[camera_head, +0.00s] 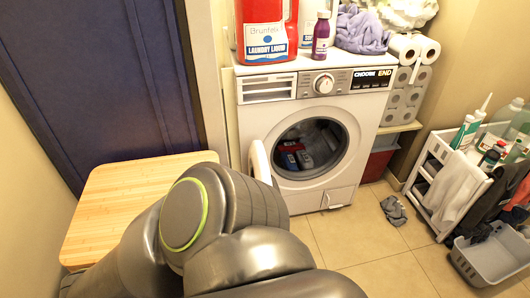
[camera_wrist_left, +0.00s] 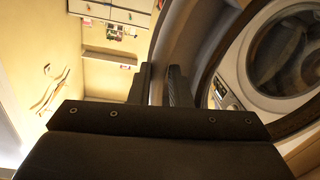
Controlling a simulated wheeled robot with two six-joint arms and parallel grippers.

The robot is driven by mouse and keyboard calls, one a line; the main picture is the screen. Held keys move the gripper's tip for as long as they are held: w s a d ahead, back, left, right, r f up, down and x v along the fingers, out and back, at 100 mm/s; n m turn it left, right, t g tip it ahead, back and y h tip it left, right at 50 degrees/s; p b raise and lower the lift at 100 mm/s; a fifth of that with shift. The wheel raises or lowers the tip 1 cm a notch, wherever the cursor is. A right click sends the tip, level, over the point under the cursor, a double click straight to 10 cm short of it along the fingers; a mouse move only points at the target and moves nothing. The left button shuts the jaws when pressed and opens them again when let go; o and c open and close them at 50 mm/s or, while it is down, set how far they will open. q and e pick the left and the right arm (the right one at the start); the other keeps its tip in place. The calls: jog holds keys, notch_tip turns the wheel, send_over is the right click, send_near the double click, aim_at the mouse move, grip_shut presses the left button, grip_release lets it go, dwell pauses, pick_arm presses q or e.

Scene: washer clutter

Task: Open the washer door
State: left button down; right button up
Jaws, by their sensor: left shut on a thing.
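The white washer (camera_head: 300,112) stands against the back wall. Its round drum opening (camera_head: 310,148) is uncovered, with several items visible inside. The washer door (camera_head: 260,162) stands swung out at the left side of the opening, seen nearly edge-on and partly hidden by my arm. In the left wrist view, the curved door rim (camera_wrist_left: 183,30) passes between the fingers of my left gripper (camera_wrist_left: 160,85), which is shut on it. The washer front with its opening (camera_wrist_left: 285,50) lies to the right there. My left gripper is hidden behind my arm in the head view. My right gripper is out of view.
A wooden table (camera_head: 125,195) is at left. A red detergent jug (camera_head: 266,32) and purple bottle (camera_head: 321,36) stand on the washer. A grey cloth (camera_head: 394,210) lies on the tiles. A white rack (camera_head: 437,185) and grey basin (camera_head: 492,258) are at right.

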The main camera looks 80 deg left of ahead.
pick_arm(q)
jog(key=shift+a+r, duration=0.1)
jog(key=shift+a, duration=0.1)
jog(key=c, duration=1.4)
grip_release()
jog(key=shift+a, duration=0.1)
jog(key=shift+c, duration=0.2)
jog(key=shift+o, duration=0.5)
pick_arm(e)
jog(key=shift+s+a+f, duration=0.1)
pick_arm(q)
jog(key=s+d+b, duration=0.1)
jog(key=s, duration=1.1)
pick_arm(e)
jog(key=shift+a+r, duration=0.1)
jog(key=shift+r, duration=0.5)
pick_arm(q)
jog(key=shift+w, duration=0.1)
